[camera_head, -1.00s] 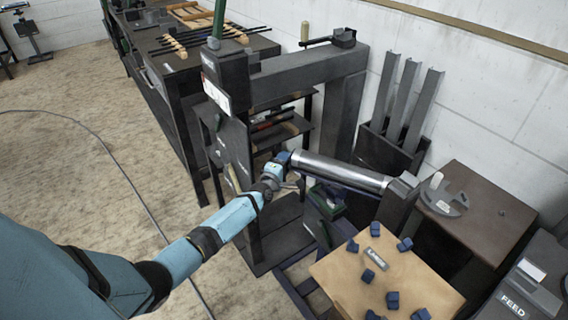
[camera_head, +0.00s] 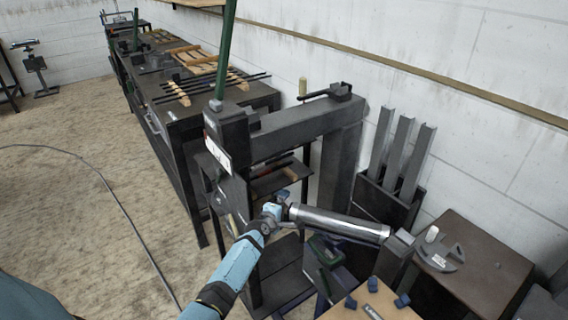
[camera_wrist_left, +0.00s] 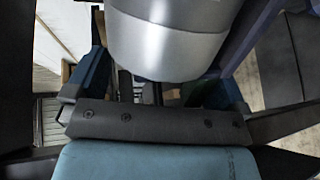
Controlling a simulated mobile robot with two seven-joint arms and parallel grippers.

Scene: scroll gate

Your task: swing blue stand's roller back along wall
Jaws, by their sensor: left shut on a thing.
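The roller (camera_head: 340,223) is a shiny metal cylinder with a dark bracket at its right end. It runs from the tall black press toward the wall side in the head view. Parts of a blue frame (camera_head: 297,303) show low beneath it. My left gripper (camera_head: 281,203) is shut on the roller's left end. In the left wrist view the roller (camera_wrist_left: 165,45) fills the top middle, between the two blue fingers of my left gripper (camera_wrist_left: 158,85). The exact contact is hidden. My right gripper is not in view.
The black press (camera_head: 285,135) stands just behind the roller. A rack of grey channels (camera_head: 400,165) stands by the white wall (camera_head: 450,60). A wooden-topped table (camera_head: 365,305) with blue pieces is in front, and a brown table (camera_head: 480,265) is at right. The floor at left is open.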

